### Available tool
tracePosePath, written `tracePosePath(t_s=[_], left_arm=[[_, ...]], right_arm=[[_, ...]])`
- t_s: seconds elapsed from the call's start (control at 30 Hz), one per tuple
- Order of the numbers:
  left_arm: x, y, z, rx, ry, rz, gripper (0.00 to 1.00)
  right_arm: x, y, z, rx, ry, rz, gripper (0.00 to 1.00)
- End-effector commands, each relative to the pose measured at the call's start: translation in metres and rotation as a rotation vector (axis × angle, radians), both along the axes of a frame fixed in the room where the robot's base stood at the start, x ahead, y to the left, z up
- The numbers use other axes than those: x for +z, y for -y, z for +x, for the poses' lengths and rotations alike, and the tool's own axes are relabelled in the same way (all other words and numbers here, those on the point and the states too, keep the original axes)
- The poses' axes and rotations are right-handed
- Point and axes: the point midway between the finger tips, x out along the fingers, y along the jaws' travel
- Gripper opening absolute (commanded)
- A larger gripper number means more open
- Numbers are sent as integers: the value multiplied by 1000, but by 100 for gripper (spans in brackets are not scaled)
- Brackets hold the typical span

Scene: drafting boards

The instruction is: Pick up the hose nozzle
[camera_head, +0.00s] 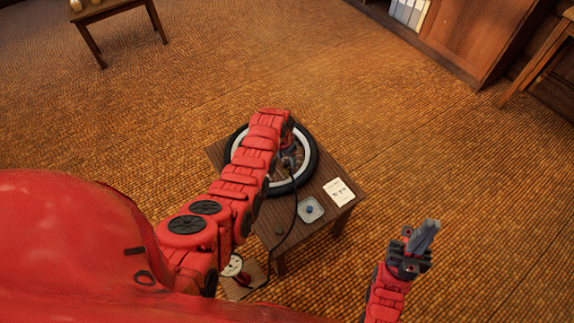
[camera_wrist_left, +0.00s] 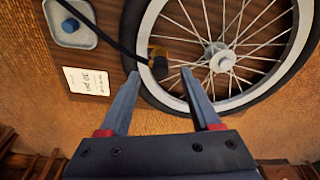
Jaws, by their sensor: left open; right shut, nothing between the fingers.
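The hose nozzle (camera_wrist_left: 158,62) is a black and yellow-brass end on a black hose (camera_wrist_left: 98,28). In the left wrist view it lies at the rim of a spoked wheel (camera_wrist_left: 285,70), near its spokes. My left gripper (camera_wrist_left: 160,73) is open, with its fingertips on either side of the nozzle in the picture; I cannot tell the height between them. In the head view my left gripper (camera_head: 289,160) is over the wheel (camera_head: 310,162) and mostly covers the nozzle. My right gripper (camera_head: 428,232) is shut and empty, off to the right of the table.
The wheel lies on a small wooden table (camera_head: 335,212). A grey tray (camera_head: 311,210) with a blue item and a card (camera_head: 339,191) lie nearer the front. The hose runs down to a dial gauge (camera_head: 233,265) beside the table. Open floor surrounds the table.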

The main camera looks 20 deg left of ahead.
Motion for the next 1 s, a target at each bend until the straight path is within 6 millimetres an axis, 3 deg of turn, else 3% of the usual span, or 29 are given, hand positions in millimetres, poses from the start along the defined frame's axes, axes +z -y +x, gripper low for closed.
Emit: tracePosePath(t_s=[0.3, 0.7, 1.0], left_arm=[[-27, 0, 2, -1, -1, 1, 64], [-31, 0, 3, 0, 1, 1, 62], [-31, 0, 3, 0, 1, 1, 8]], right_arm=[[-5, 0, 0, 0, 0, 0, 0], [-5, 0, 0, 0, 0, 0, 0], [-5, 0, 0, 0, 0, 0, 0]])
